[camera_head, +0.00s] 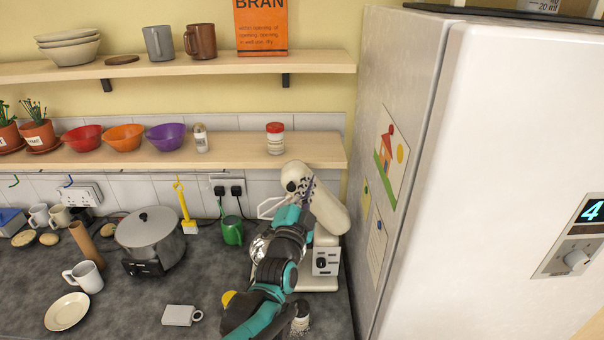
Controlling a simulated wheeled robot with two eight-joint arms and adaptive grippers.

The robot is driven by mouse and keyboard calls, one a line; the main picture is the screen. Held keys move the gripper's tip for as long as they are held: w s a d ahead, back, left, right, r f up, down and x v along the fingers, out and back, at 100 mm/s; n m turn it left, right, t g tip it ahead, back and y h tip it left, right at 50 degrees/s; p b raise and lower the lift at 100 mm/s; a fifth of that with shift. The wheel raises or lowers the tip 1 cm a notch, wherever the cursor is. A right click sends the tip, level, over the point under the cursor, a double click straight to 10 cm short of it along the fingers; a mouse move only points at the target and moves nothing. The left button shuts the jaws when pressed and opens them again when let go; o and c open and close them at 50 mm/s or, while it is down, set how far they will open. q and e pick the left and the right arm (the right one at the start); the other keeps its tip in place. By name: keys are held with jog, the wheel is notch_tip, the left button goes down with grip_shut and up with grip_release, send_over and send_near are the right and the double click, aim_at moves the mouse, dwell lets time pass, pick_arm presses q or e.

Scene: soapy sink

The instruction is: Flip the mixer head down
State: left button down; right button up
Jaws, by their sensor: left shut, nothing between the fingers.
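The cream stand mixer (328,212) stands on the dark counter, close to the fridge side. Its head is tilted up, with the rounded end high at the upper left. The mixer base (325,262) with its control panel shows lower down. My left arm comes up from the bottom in front of the mixer and hides part of it and its bowl. My left gripper (305,188) is shut and empty, at the underside of the raised head. I cannot tell whether it touches the head. My right gripper does not show.
A tall white fridge (510,150) bounds the right side. A lower shelf (240,152) with bowls and jars runs above.

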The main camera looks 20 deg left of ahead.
aim_at(301, 174)
pick_arm(q)
jog(key=w+a, duration=0.1)
jog(key=w, duration=0.1)
jog(key=w+a, duration=0.1)
jog(key=w+a+f, duration=0.1)
jog(key=w, duration=0.1)
jog(key=shift+w, duration=0.3)
jog(key=shift+f, duration=0.1)
jog(key=shift+a, duration=0.1)
